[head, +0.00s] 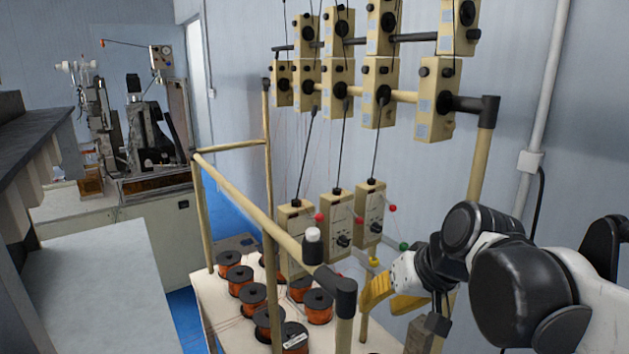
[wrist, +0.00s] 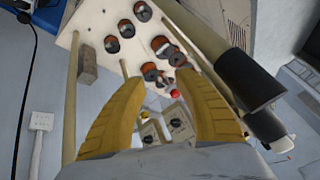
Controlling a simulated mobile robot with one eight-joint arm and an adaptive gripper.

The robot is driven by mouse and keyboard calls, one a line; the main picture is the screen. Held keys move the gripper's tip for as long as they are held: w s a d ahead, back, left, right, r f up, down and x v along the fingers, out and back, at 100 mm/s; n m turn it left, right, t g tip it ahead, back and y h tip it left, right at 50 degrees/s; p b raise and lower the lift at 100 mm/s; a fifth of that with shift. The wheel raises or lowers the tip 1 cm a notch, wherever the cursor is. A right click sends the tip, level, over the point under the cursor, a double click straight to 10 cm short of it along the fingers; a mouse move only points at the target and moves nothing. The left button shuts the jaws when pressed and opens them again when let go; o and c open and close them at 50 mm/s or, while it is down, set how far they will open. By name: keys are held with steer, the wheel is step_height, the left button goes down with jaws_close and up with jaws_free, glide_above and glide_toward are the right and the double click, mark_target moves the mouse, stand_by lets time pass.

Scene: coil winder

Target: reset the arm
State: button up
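My gripper (head: 377,289) is at the lower right of the head view, beside the coil winder's rack frame. Its yellow fingers show large in the wrist view (wrist: 165,95), spread apart with a clear gap and nothing held between them. My black and white arm (head: 515,285) reaches in from the right edge of the head view. Through the finger gap, the wrist view shows the winder's table with copper spools (wrist: 160,45) and beige control boxes (wrist: 180,122) beyond the fingertips. The gripper touches none of the spools.
A beige rack post with a black joint (head: 345,291) stands just left of my gripper. Copper spools (head: 318,306) sit on the table below. Tension boxes (head: 435,99) hang on bars above. A wall pipe (head: 541,90) runs behind. A grey counter (head: 100,290) is at left.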

steer(key=s+d+f+h+b, duration=0.1)
steer(key=s+f+b, duration=0.3)
steer(key=f, duration=0.4)
steer(key=s+d+f+t+h+b, duration=0.1)
steer(key=s+d+f+b, duration=0.2)
steer(key=f+b, duration=0.3)
steer(key=s+d+f+h+b, duration=0.1)
steer(key=s+f+b, duration=0.3)
steer(key=f, duration=0.7)
steer(key=shift+s+d+m+t+h+b, duration=0.35)
steer(key=shift+d+b, duration=0.45)
steer(key=shift+b, duration=0.3)
